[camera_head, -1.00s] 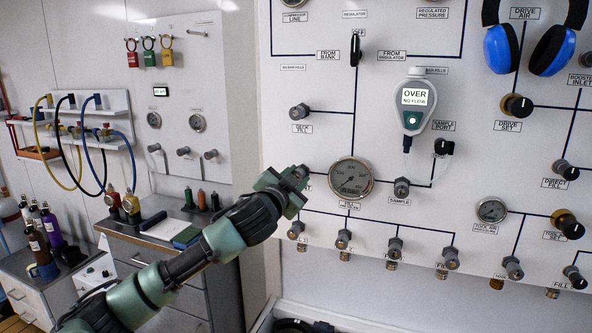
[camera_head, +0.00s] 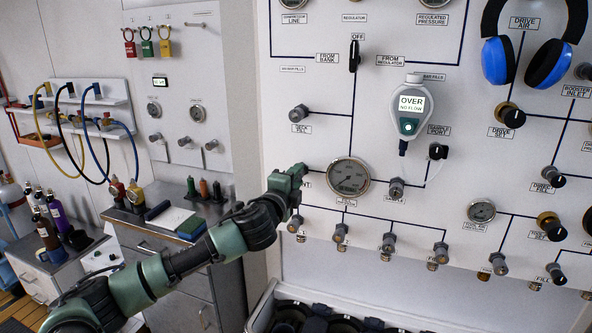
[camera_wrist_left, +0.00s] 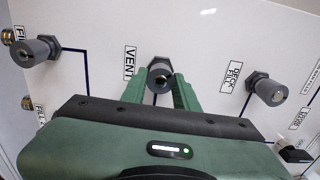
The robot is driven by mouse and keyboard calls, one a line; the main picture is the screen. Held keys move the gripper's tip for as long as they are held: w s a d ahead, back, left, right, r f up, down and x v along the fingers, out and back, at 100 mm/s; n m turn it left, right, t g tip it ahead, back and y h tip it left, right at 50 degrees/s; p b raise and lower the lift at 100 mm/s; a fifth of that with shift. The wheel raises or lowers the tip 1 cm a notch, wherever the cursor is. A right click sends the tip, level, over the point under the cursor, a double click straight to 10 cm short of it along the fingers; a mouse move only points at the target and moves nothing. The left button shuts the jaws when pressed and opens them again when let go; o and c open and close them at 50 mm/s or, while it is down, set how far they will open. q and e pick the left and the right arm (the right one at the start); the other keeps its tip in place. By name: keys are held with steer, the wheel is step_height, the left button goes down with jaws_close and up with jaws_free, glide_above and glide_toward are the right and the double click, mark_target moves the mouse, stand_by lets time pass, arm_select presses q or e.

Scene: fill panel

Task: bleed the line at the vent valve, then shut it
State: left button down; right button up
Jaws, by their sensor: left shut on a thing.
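The vent valve shows in the left wrist view as a dark grey knob (camera_wrist_left: 159,77) beside the VENT label (camera_wrist_left: 130,64). My left gripper (camera_wrist_left: 158,90) has its green fingers on either side of this knob and is shut on it. In the head view my left gripper (camera_head: 297,172) is at the panel (camera_head: 400,285), just left of a round gauge (camera_head: 347,177). It hides the vent valve there, and only the end of its label shows. A hand-held meter (camera_head: 409,108) on the panel reads OVER, NO FLOW. My right gripper is not in view.
In the left wrist view the deck fill valve (camera_wrist_left: 265,88) is to the right, and another valve (camera_wrist_left: 40,50) is to the left. A row of fill valves (camera_head: 389,242) runs below the gauge. A side counter (camera_head: 172,222) with bottles stands at left.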

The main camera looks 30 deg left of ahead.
arm_select(q)
steer(key=shift+f+m+p, duration=0.15)
steer(key=shift+m+p, duration=2.6)
steer(key=shift+m, duration=1.55)
steer(key=shift+f, duration=0.1)
steer(key=c, duration=1.1)
jaws_free()
steer(key=shift+s, duration=0.1)
steer(key=shift+b+v, duration=1.35)
steer(key=shift+v, duration=2.5)
